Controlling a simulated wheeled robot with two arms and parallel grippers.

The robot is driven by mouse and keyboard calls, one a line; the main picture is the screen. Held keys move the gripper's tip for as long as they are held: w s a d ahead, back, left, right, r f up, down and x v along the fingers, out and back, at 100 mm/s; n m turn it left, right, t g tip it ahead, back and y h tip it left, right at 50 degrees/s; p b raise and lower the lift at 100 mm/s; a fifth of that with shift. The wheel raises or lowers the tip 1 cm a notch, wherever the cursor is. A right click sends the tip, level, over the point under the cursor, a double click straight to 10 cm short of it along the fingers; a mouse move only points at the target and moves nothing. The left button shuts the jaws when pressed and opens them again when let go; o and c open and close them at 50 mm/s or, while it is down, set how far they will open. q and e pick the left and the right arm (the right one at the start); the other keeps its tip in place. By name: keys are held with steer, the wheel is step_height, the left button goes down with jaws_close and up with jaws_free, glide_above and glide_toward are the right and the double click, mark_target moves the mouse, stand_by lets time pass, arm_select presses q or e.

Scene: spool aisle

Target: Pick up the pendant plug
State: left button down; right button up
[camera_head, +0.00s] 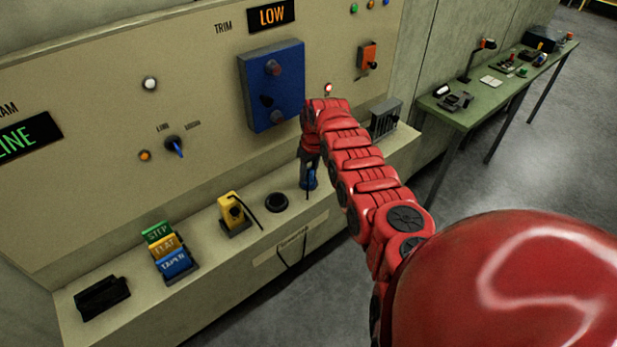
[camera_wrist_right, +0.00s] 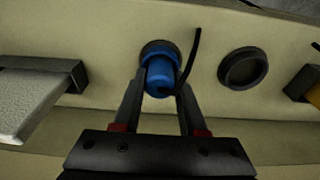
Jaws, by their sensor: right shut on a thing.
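The pendant plug (camera_head: 309,181) is a blue cylinder at the console's front ledge, mostly below my right gripper (camera_head: 309,168) in the head view. In the right wrist view the blue plug (camera_wrist_right: 160,76) sits between the two fingers of my right gripper (camera_wrist_right: 161,88), which is shut on it. A dark round ring shows right behind the plug; I cannot tell whether the plug is still seated in it. A black cord curves up beside the plug. My left gripper is not in view.
An empty dark round socket (camera_head: 277,202) lies beside the plug on the ledge. A yellow plug-like part (camera_head: 232,208) with a black cord stands farther left. A grey finned block (camera_head: 386,118) is to the right. A green table (camera_head: 470,110) stands beyond the console.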

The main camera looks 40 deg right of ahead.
jaws_close()
steer(key=shift+r, duration=0.1)
